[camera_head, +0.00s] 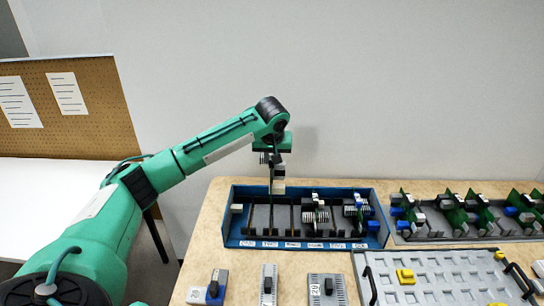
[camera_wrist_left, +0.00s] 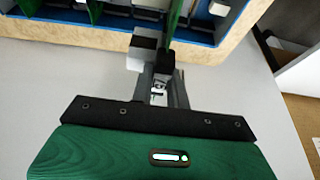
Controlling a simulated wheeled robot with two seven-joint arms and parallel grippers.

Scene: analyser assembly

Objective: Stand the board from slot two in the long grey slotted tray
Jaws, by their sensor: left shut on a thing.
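My left gripper (camera_head: 278,184) is over the blue box (camera_head: 228,229), above its second labelled slot from the left. It is shut on a green board (camera_wrist_left: 176,20), seen nearly edge-on in the left wrist view, with a pale block beside the jaws. In the head view the board is a thin dark strip below the gripper; I cannot tell whether its lower edge is still in the slot. The long grey slotted tray (camera_head: 448,239) lies at the right, with several green boards standing in it. My right gripper is not in view.
A light grey panel with a grid of recesses (camera_head: 440,290) lies in front, with black handles and yellow blocks. Small grey modules (camera_head: 268,284) stand at the table's front. More boards with pale and blue parts (camera_head: 316,212) stand in the box's right half.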

